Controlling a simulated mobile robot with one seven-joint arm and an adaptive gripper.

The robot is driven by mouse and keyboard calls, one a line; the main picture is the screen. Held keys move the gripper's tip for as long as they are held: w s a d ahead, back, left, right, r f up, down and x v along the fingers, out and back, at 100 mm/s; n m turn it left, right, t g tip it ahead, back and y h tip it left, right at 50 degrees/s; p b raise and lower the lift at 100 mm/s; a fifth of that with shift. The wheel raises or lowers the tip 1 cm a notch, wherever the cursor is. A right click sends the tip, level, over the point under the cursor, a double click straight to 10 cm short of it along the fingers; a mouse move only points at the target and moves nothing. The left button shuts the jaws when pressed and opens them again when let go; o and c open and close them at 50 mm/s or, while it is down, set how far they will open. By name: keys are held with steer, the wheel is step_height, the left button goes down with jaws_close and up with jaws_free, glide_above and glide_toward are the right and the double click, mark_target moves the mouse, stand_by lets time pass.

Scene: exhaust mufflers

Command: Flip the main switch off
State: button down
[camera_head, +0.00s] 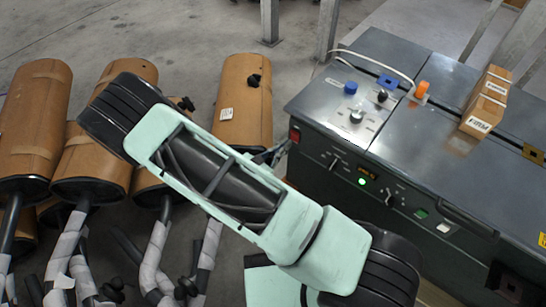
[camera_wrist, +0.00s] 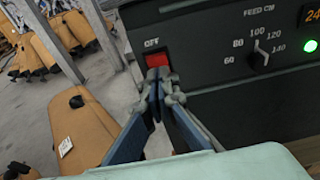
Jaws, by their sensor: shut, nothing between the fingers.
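The red main switch (camera_wrist: 157,60) sits on the dark front panel, with the word OFF above it, in the wrist view. It also shows as a small red patch at the left end of the panel in the head view (camera_head: 295,136). My gripper (camera_wrist: 158,82) is shut and empty. Its fingertips are just below the switch and overlap its lower edge in the wrist view; I cannot tell whether they touch it. In the head view my gripper (camera_head: 275,153) reaches the machine's left front corner. A green lamp (camera_wrist: 310,46) on the panel is lit.
The grey machine (camera_head: 330,85) carries a feed dial (camera_wrist: 262,50), an orange display (camera_wrist: 312,13), a blue knob (camera_head: 351,88) and a cardboard box (camera_head: 487,101) on top. Brown mufflers (camera_head: 243,95) stand close on the left. Open floor lies behind.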

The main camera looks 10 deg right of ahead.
mark_target(294, 134)
steer(key=shift+w+d+r, duration=0.1)
steer(key=shift+w+d, duration=0.55)
steer(key=shift+w+d+r+p, duration=0.35)
steer(key=shift+r+p, duration=0.1)
steer(key=shift+p, duration=0.05)
steer(key=shift+f, duration=0.25)
steer(key=shift+s+a+r, duration=0.1)
steer(key=shift+s+a, duration=0.2)
steer(key=shift+a, duration=0.15)
steer(key=r+p+v, duration=0.2)
steer(key=v, duration=1)
steer(key=shift+s+r, duration=0.2)
